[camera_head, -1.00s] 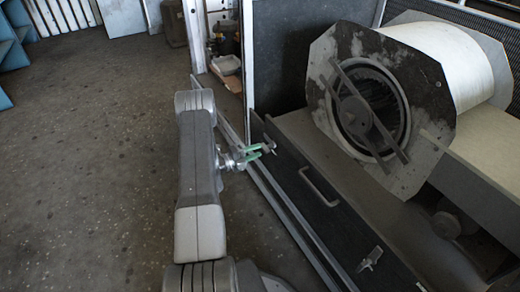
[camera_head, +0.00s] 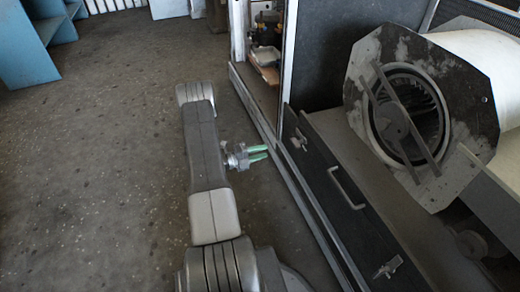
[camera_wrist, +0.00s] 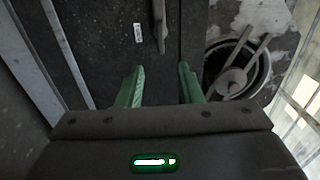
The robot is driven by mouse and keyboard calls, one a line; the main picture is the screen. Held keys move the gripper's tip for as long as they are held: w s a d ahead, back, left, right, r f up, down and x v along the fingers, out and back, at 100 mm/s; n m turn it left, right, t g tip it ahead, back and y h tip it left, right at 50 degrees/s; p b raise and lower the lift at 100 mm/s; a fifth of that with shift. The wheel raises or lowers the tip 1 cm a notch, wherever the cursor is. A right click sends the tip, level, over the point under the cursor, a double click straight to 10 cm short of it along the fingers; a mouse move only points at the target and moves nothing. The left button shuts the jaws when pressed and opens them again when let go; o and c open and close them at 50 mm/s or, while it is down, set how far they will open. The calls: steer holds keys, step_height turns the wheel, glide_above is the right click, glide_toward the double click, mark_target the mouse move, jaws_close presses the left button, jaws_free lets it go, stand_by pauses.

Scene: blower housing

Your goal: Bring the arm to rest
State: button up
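My gripper (camera_head: 262,153) has green fingers and points right, toward the blower housing, from the end of my grey arm. In the wrist view my gripper (camera_wrist: 160,85) shows two green fingers spread apart with nothing between them, so it is open and empty. In the head view it hangs over the floor, left of the metal frame rail, and appears apart from it. My arm stretches forward over the floor.
The blower housing has a dark panel with a handle (camera_head: 346,188) and latches (camera_head: 388,267). A round fan inlet (camera_head: 408,115) sits above it. A blue shelf (camera_head: 25,50) stands at far left. The floor (camera_head: 90,170) left of my arm is clear.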

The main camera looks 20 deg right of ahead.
mark_target(293, 143)
steer(key=shift+d, duration=0.15)
steer(key=w+d+b, duration=0.1)
steer(key=d+b, duration=0.1)
steer(key=d, duration=1.1)
steer(key=shift+d+b, duration=0.25)
steer(key=shift+b, duration=0.15)
steer(key=shift+a+r, duration=0.1)
steer(key=shift+a, duration=0.35)
steer(key=s+a+p, duration=0.1)
steer(key=a+p, duration=0.2)
steer(key=a, duration=1)
steer(key=w+d+m+b, duration=0.1)
steer(key=d+m+b, duration=0.2)
steer(key=d+m, duration=0.6)
steer(key=d, duration=0.5)
